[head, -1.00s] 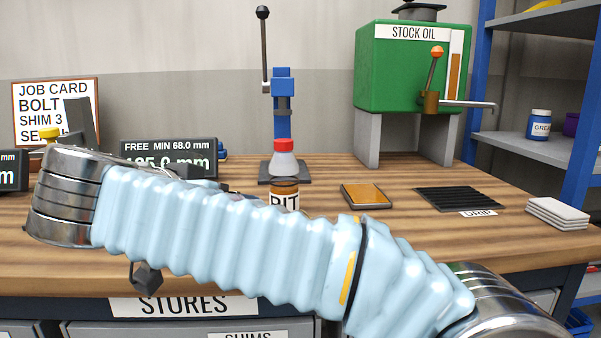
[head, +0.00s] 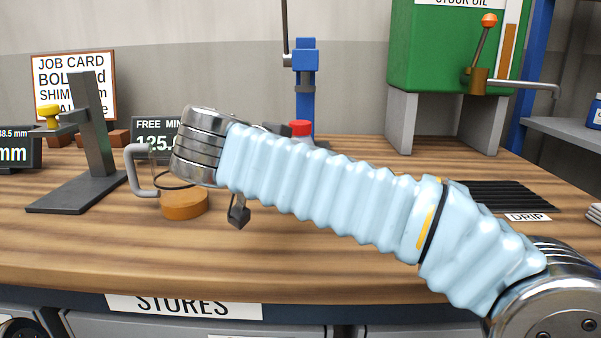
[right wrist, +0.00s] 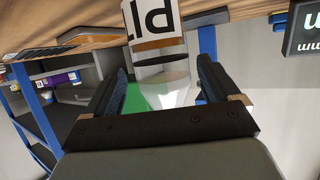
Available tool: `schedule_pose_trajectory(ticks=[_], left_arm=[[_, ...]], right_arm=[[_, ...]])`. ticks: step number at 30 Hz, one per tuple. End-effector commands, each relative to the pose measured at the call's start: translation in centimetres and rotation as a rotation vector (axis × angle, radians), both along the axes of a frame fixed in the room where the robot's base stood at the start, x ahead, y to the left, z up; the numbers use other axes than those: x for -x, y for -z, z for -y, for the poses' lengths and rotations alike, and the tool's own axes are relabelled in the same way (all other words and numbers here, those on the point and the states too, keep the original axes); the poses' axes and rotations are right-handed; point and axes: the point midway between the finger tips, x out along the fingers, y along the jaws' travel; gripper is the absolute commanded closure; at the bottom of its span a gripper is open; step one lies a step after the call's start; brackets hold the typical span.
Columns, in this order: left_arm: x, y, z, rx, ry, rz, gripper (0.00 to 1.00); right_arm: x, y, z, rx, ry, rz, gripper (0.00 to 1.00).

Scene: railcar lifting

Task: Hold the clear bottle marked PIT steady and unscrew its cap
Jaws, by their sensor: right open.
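The clear bottle marked PIT shows only its red cap (head: 300,128) in the head view, above my pale blue sleeved right arm, which hides the rest. In the right wrist view the bottle (right wrist: 160,62) appears upside down, with its PIT label at the top and its clear shoulder below an amber band. My right gripper (right wrist: 162,82) is open, with one finger on each side of the bottle's shoulder. A gap shows beside each finger; the cap is not visible in that view. My left gripper is not in view.
A clear jug (head: 138,172) with amber contents stands left of the bottle, close to my right arm's metal end. A dark stand (head: 92,125) and a readout (head: 150,128) are nearby. A blue lever press (head: 306,75) stands behind the bottle. The green tank (head: 430,60) is at right.

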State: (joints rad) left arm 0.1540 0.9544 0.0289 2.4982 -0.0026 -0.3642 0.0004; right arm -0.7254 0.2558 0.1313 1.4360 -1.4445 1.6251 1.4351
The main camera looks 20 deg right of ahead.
Motion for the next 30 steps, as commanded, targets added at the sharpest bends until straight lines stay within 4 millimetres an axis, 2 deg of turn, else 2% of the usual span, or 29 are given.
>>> schedule_pose_trajectory(ticks=[3,7,15,17,27,30], left_arm=[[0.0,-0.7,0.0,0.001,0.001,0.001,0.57],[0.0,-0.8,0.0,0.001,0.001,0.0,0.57],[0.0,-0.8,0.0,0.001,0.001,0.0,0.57],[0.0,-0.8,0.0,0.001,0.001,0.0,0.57],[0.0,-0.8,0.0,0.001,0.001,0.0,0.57],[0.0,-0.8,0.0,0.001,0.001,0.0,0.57]], right_arm=[[-1.7,0.4,1.2,0.001,0.005,-0.002,0.11],[-2.9,1.2,2.2,0.0,0.003,-0.002,0.11],[-3.2,1.5,2.4,0.0,0.001,0.0,0.11],[-3.2,1.5,2.4,0.0,0.001,0.0,0.19],[-3.2,1.4,2.4,0.0,0.001,0.0,0.71],[-3.2,1.4,2.4,0.0,0.001,0.0,0.73]])
